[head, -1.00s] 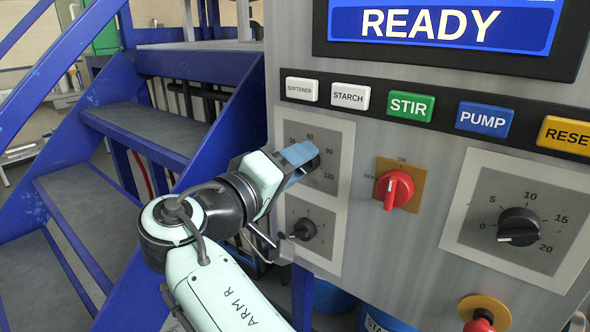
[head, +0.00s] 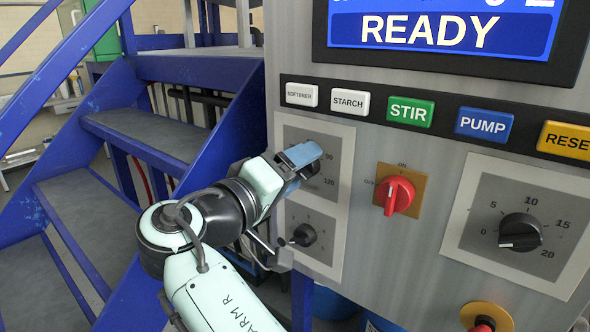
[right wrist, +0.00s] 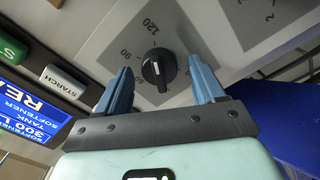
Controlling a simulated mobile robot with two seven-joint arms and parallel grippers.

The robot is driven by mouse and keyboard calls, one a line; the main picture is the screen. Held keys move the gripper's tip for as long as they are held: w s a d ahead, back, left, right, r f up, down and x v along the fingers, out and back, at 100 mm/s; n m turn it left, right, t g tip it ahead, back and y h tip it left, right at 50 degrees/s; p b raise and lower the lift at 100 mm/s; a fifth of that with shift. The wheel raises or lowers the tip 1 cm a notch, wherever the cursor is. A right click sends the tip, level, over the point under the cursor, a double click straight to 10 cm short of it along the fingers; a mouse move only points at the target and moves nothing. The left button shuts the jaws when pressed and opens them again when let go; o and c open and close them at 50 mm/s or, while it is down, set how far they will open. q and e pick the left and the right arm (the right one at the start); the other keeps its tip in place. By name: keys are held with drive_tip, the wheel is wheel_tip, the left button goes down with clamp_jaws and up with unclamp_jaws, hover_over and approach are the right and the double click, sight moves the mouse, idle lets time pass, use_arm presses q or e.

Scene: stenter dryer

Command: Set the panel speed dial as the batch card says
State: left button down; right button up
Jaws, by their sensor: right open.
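A dial with a black knob (right wrist: 158,68) and a scale with 60, 90 and 120 sits on a grey plate on the panel; its name is not seen. My right gripper (right wrist: 160,64) is open, its two blue fingers on either side of this knob, with gaps visible. In the head view my right gripper (head: 304,156) covers much of this dial. A larger black dial (head: 520,232), scaled 0 to 20, is at the right; its white mark points left, near 0. I cannot read which dial is for speed. No batch card or left gripper is in view.
A small black dial (head: 303,235) is just below the gripper. A red switch (head: 396,194) is to its right. A row of buttons, including green STIR (head: 410,111), runs above. The screen (head: 440,32) reads READY. Blue stairs (head: 150,70) stand at the left.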

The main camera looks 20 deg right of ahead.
drive_tip(key=v, duration=1.3)
drive_tip(key=shift+a, duration=0.15)
drive_tip(key=shift+s, duration=0.1)
